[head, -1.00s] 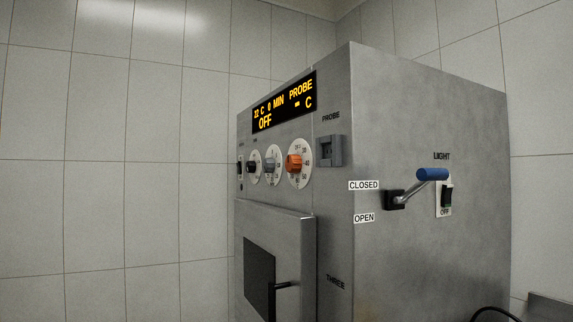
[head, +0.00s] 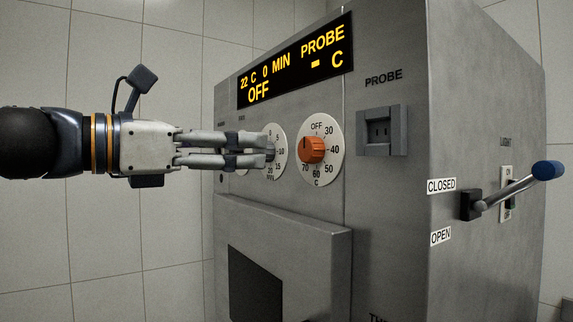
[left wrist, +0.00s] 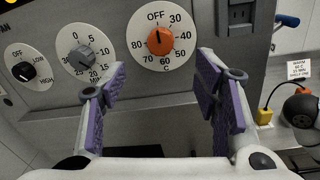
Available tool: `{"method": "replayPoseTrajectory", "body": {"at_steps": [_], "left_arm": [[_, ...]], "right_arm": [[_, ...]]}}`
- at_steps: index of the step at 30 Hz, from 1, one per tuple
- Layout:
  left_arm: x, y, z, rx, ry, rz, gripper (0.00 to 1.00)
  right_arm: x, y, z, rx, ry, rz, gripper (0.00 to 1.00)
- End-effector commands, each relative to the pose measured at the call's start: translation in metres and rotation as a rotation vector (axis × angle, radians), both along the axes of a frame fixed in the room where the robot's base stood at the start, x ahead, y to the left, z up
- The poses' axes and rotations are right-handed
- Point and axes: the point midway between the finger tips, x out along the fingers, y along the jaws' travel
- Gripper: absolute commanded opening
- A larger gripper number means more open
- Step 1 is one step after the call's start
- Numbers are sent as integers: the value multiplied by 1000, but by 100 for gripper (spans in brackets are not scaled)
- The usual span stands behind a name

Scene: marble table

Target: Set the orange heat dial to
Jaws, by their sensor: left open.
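The orange heat dial (head: 312,150) sits on a white round scale on the oven's front, with OFF at the top and numbers around it. In the left wrist view the orange dial (left wrist: 160,41) has its dark mark pointing up, near OFF. My left gripper (head: 268,152) comes in from the left, in front of the grey minute dial, left of the orange dial and apart from it. In the left wrist view its purple-padded fingers (left wrist: 160,90) are spread apart with nothing between them.
The display (head: 296,62) reads 22 C, 0 MIN, PROBE and OFF. A probe socket (head: 381,131) is right of the dial. A blue-tipped lever (head: 547,170) sticks out of the right side. The grey minute dial (left wrist: 86,57) and a fan dial (left wrist: 27,69) sit to the left.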

Motion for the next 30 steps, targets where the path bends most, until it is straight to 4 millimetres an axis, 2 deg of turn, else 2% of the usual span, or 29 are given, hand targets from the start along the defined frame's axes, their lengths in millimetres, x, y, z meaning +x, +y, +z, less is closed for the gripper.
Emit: {"method": "replayPoseTrajectory", "body": {"at_steps": [1,4,9,12,16,23,30], "left_arm": [[11,-10,-8,3,14,-2,56],[32,-31,-15,6,22,-1,56],[56,-62,-13,5,17,1,56],[64,-73,-9,7,12,2,56],[68,-81,-6,6,9,2,56],[68,-81,-5,5,6,3,56],[68,-81,-5,6,6,3,8]], "right_arm": [[-4,0,-3,0,14,0,0],[-16,0,-15,0,61,0,0],[-25,0,-23,1,91,1,0],[-26,0,-24,0,95,1,0],[-26,0,-24,0,97,1,0],[-26,0,-24,0,95,1,0],[-26,0,-24,0,95,1,0]]}}
